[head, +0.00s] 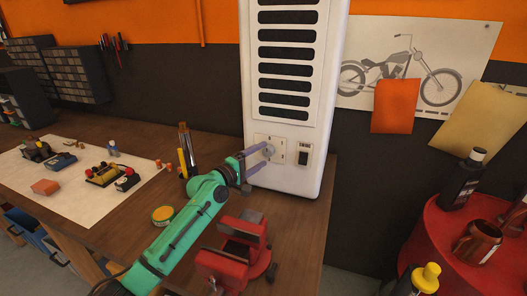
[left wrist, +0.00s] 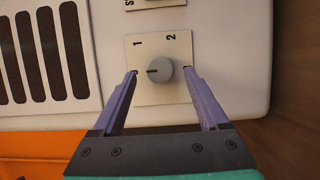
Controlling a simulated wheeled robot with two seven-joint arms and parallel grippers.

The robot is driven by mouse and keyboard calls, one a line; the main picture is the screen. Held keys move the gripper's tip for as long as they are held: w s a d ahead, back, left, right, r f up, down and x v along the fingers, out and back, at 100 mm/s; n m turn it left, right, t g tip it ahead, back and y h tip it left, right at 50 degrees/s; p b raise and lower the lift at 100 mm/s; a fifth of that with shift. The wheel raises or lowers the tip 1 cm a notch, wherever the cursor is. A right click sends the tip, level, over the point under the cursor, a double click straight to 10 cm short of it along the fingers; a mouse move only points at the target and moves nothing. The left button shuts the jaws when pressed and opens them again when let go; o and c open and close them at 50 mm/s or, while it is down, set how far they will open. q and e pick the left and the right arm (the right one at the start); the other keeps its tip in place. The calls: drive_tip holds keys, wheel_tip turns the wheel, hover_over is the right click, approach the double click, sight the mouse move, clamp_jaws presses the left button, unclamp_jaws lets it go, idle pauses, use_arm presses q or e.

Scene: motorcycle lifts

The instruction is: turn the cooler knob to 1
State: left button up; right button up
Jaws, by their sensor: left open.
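The cooler (head: 331,100) is a tall white unit with dark vent slots, standing on the bench. Its round grey knob (left wrist: 160,70) sits on a cream plate (left wrist: 150,95) marked 1 and 2; in the left wrist view its dark pointer mark faces left, at neither numeral. The knob is partly hidden by a finger in the head view. My left gripper (head: 263,157) is open, its two purple fingers on either side of the knob. In the left wrist view, gaps show between the fingers (left wrist: 160,84) and the knob. My right gripper is out of view.
A switch (head: 303,155) sits right of the knob plate. A red vise (head: 240,250) stands close below my left arm. A yellow tin (head: 162,215) and upright tools (head: 186,150) stand left of it. A red round table (head: 440,235) with bottles is at right.

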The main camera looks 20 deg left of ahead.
sight(268, 151)
use_arm(q)
drive_tip(key=shift+x, duration=0.95)
drive_tip(key=shift+s, duration=0.1)
clamp_jaws()
drive_tip(key=m+p, duration=0.1)
drive_tip(key=m+g+p, duration=0.1)
drive_tip(key=p, duration=0.1)
drive_tip(key=shift+r+m+y, duration=0.35)
drive_tip(key=shift+m+y, duration=0.05)
drive_tip(key=m+y+p, duration=0.1)
drive_tip(key=m+p, duration=0.2)
drive_tip(key=shift+d+r+g, duration=0.1)
drive_tip(key=shift+r+g, duration=0.05)
drive_tip(key=shift+g, duration=0.25)
drive_tip(key=shift+m+y+p, duration=0.5)
drive_tip(key=shift+m+p, duration=0.4)
drive_tip(key=shift+p, duration=0.2)
drive_tip(key=shift+d+m+g+y+p, duration=0.1)
drive_tip(key=shift+m+g+y+p, duration=0.35)
drive_tip(key=shift+m+p, duration=0.35)
drive_tip(key=shift+y, duration=0.25)
